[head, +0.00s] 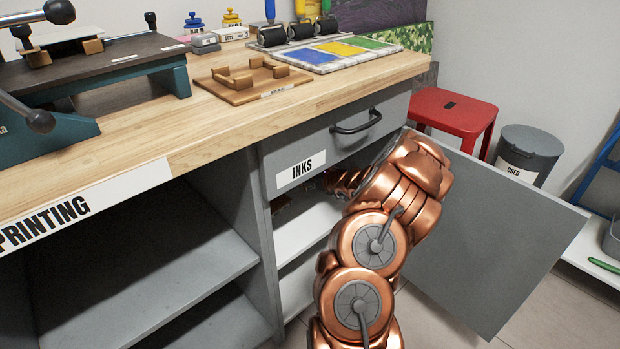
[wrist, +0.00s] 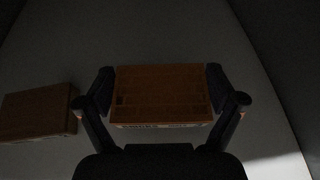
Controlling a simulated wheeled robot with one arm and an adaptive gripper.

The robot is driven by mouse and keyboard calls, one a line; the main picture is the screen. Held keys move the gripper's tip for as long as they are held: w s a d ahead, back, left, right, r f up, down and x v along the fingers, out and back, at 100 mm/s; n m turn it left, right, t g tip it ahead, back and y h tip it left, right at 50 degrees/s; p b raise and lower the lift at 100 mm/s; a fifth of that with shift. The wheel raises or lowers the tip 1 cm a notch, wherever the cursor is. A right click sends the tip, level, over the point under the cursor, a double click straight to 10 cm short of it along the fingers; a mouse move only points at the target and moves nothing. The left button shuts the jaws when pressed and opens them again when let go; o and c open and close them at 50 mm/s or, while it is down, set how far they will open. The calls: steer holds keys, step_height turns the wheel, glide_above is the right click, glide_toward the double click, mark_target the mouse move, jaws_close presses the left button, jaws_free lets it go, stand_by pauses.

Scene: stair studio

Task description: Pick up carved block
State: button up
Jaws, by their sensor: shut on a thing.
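The carved block (wrist: 160,92) is a brown rectangular block with faint carved lines on its face and a pale lettered strip along its near edge. It shows in the wrist view, between the two fingers of my gripper (wrist: 162,95). My gripper is shut on it, with one finger against its left side and one against its right. In the head view my copper arm reaches into the open cabinet under the bench, and the gripper and held block are mostly hidden there. I cannot tell whether the block touches the shelf.
A second brown block (wrist: 38,113) lies left of my gripper on the shelf (wrist: 150,40). The grey cabinet door (head: 490,240) stands open right of my arm. The INKS drawer (head: 330,138) is above it. A red stool (head: 454,112) and grey bin (head: 528,152) stand behind the door.

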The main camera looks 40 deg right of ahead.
step_height(320, 180, up, 2)
steer(key=shift+r+p, duration=0.25)
steer(key=shift+p, duration=0.2)
steer(key=s+p, duration=0.1)
steer(key=s, duration=0.4)
steer(key=s+a+p, duration=0.1)
steer(key=s, duration=0.4)
steer(key=s+p, duration=0.2)
steer(key=s, duration=0.4)
steer(key=shift+a+r, duration=0.35)
steer(key=shift+a, duration=0.05)
